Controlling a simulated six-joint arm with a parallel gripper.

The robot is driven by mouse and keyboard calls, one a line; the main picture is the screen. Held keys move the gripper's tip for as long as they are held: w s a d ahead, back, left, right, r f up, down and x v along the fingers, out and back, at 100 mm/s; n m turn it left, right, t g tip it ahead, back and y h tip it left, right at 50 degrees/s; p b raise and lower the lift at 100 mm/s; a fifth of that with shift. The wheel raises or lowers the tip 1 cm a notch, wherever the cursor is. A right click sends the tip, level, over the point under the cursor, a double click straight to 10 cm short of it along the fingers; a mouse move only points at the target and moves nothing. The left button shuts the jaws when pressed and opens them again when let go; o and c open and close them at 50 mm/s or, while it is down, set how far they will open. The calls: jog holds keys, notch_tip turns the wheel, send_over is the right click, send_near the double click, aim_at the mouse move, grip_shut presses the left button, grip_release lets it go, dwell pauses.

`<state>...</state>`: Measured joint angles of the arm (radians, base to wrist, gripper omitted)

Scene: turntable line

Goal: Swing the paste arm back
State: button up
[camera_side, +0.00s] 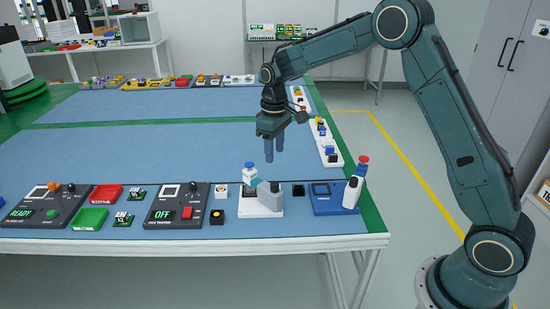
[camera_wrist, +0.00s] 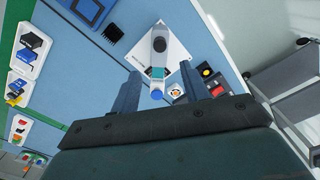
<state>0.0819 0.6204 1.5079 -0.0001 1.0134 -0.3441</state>
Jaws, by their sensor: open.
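What looks like the paste arm (camera_side: 274,189) is a grey arm on a white base plate (camera_side: 262,208) near the table's front edge. A teal band and a blue-capped white piece (camera_side: 249,173) are at its outer end, which points to the back left in the side view. In the wrist view the grey arm (camera_wrist: 159,43) lies over the white plate (camera_wrist: 178,48), its blue end (camera_wrist: 156,94) past the plate's corner. My gripper (camera_side: 274,157) is open and empty, above and behind the arm. In the wrist view its fingers (camera_wrist: 160,72) appear on either side of the teal and blue end, apart from it.
Right of the plate are a small black block (camera_side: 298,190) and a blue unit (camera_side: 328,197) with a red-capped white bottle (camera_side: 354,188). Left are a small white block (camera_side: 221,191), a black button box (camera_side: 217,217) and a dark tester (camera_side: 171,207). The table's middle is clear.

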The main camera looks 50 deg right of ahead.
aim_at(275, 184)
notch_tip(275, 184, down, 11)
jog(key=shift+f, duration=0.1)
dwell(0.4)
grip_shut()
